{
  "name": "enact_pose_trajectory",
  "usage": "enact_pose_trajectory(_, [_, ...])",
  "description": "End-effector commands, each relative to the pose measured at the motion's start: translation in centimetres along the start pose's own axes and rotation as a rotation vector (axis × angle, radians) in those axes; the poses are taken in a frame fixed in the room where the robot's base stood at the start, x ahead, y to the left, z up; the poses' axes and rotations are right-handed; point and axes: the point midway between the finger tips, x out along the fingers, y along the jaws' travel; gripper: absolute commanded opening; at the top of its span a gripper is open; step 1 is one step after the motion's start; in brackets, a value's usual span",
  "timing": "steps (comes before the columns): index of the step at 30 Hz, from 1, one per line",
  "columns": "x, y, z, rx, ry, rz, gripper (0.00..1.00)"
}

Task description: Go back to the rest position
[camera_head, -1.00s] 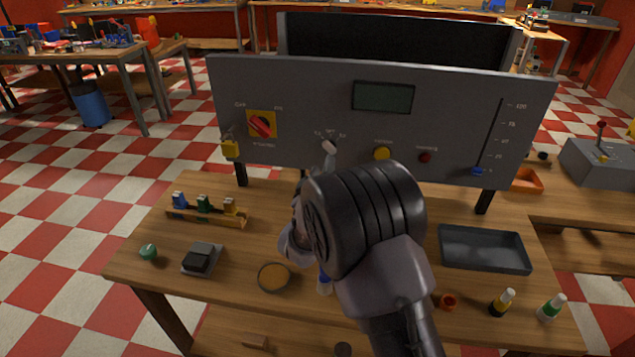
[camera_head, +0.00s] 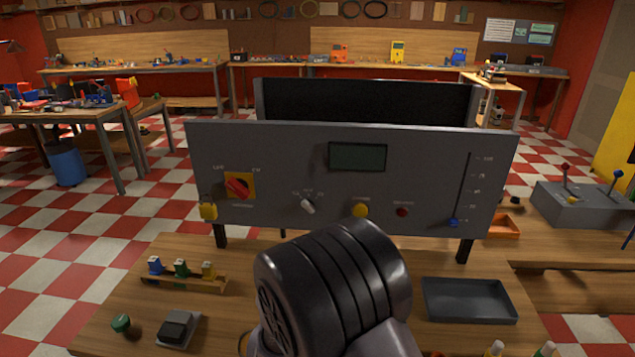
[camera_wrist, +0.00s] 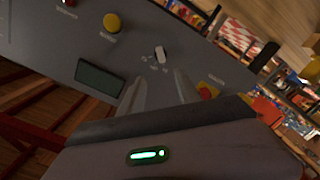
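The grey control panel (camera_head: 280,165) stands upright at the back of the wooden workbench. My gripper (camera_wrist: 160,80) shows in the wrist view with its two pale fingers apart and nothing seen between them. Its fingers point towards the panel, near the white selector knob (camera_wrist: 160,53), with no contact visible. In the head view the same knob (camera_head: 308,206) is clear of my arm, while my dark wrist covers the bench's front middle and hides the gripper. The panel also bears a red switch on a yellow plate (camera_head: 238,187), a yellow button (camera_head: 360,210) and a blue slider (camera_head: 454,222).
On the bench are a grey tray (camera_head: 468,300) at right, a wooden rack of coloured pieces (camera_head: 185,285), a black pedal-like block (camera_head: 175,330) and a green ball (camera_head: 121,323) at left. A joystick box (camera_head: 585,207) stands on the right-hand bench.

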Motion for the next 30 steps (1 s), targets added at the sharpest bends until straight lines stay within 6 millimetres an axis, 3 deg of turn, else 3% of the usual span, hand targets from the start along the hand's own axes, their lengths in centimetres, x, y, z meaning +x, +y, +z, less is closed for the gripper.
enact_pose_trajectory(2, [0.5, 3.9, -0.7, 0.176, -0.058, -0.050, 0.40])
enact_pose_trajectory(5, [-1.4, 9.8, -1.1, 0.487, -0.189, -0.193, 0.40])
enact_pose_trajectory(8, [-7.4, 14.4, -0.5, 0.734, -0.364, -0.337, 0.40])
enact_pose_trajectory(11, [-16.1, 17.5, 1.7, 0.903, -0.582, -0.419, 0.40])
enact_pose_trajectory(12, [-19.6, 18.2, 2.9, 0.951, -0.672, -0.428, 0.40])
enact_pose_trajectory(15, [-26.7, 19.1, 5.6, 1.040, -0.858, -0.408, 0.40])
enact_pose_trajectory(18, [-31.1, 19.3, 7.3, 1.095, -0.976, -0.373, 0.40])
enact_pose_trajectory(22, [-33.1, 19.2, 8.1, 1.119, -1.034, -0.352, 0.40])
enact_pose_trajectory(30, [-33.1, 19.2, 8.0, 1.118, -1.034, -0.355, 0.40])
